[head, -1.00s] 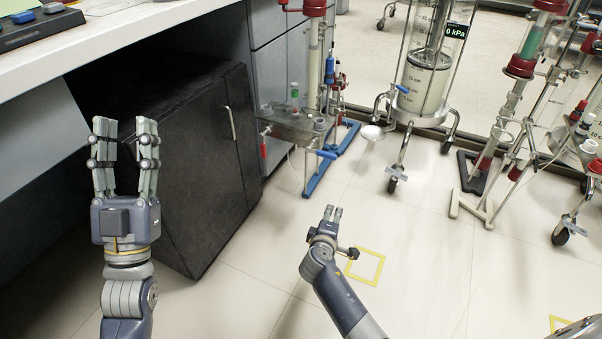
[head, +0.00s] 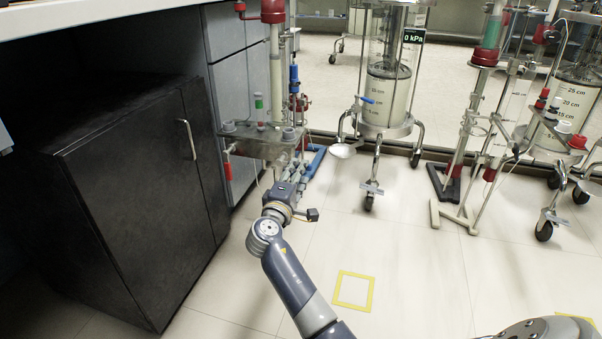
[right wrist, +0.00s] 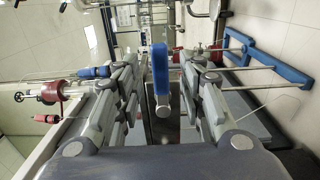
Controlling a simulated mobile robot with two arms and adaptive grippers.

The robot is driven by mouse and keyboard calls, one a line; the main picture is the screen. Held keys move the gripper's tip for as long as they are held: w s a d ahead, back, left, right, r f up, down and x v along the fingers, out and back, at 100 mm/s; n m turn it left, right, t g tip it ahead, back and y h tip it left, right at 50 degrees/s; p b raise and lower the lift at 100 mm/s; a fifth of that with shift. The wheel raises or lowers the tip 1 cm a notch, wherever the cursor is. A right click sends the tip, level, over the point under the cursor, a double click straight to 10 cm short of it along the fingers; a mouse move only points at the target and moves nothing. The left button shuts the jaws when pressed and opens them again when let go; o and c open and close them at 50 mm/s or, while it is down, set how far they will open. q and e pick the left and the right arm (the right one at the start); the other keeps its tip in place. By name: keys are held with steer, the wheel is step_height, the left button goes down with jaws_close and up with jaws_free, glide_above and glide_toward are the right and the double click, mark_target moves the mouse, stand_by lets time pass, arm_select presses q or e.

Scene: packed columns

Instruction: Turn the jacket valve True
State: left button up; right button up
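A blue lever handle (right wrist: 160,70) stands upright in the right wrist view, between the two fingers of my right gripper (right wrist: 162,92). Gaps show on both sides of the handle, so the fingers are open around it and apart from it. In the head view my right gripper (head: 296,174) is at the front right of the column rig's tray (head: 258,146), and it hides the blue lever there. Which handle is the jacket valve is not labelled. My left gripper is not in view.
A red-handled lever (head: 227,166) hangs at the tray's left. A dark cabinet (head: 130,190) stands to the left. A wheeled glass vessel (head: 388,95) reading 0 kPa and another column stand (head: 458,185) are to the right. The floor by the yellow square (head: 353,291) is clear.

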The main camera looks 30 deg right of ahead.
steer(key=shift+b+x, duration=0.7)
steer(key=shift+x, duration=1.55)
steer(key=shift+c, duration=0.6)
jaws_close()
